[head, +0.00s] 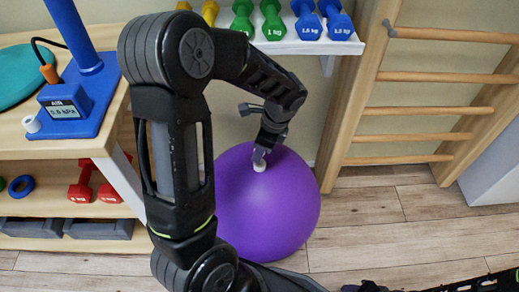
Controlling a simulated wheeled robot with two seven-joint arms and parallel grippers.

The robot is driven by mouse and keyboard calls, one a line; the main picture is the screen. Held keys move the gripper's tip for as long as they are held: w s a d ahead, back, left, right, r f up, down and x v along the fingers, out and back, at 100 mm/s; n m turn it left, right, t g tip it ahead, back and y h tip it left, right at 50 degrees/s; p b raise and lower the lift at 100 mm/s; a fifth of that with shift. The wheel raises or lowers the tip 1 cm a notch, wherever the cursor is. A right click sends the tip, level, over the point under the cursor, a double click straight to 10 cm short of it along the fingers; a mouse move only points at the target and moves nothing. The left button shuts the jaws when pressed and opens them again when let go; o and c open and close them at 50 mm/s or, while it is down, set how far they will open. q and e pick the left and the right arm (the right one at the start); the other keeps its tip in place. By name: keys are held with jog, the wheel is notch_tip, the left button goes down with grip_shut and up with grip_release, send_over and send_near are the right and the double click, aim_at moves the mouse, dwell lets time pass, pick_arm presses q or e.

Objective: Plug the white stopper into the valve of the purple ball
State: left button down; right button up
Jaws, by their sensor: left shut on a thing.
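The purple ball (268,208) rests on the floor in the middle of the head view, its left side hidden behind my left arm. My left gripper (260,156) points down at the upper part of the ball. It is shut on the small white stopper (259,166), which shows at its fingertips against the purple surface. The valve itself is hidden, and I cannot tell whether the stopper is in it or just above it. Dark parts of my right arm show at the bottom right edge; its gripper (366,287) is cut off and unclear there.
A wooden shelf unit (70,148) at the left carries a blue pump (92,95) with a display. Red dumbbells (95,182) lie below. A white dumbbell rack (310,46) and wooden wall bars (425,111) stand behind. The floor right of the ball is clear.

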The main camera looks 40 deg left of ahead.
pick_arm(q)
jog(key=shift+r+p, duration=0.45)
jog(key=shift+r, duration=0.2)
pick_arm(e)
jog(key=shift+r, duration=0.6)
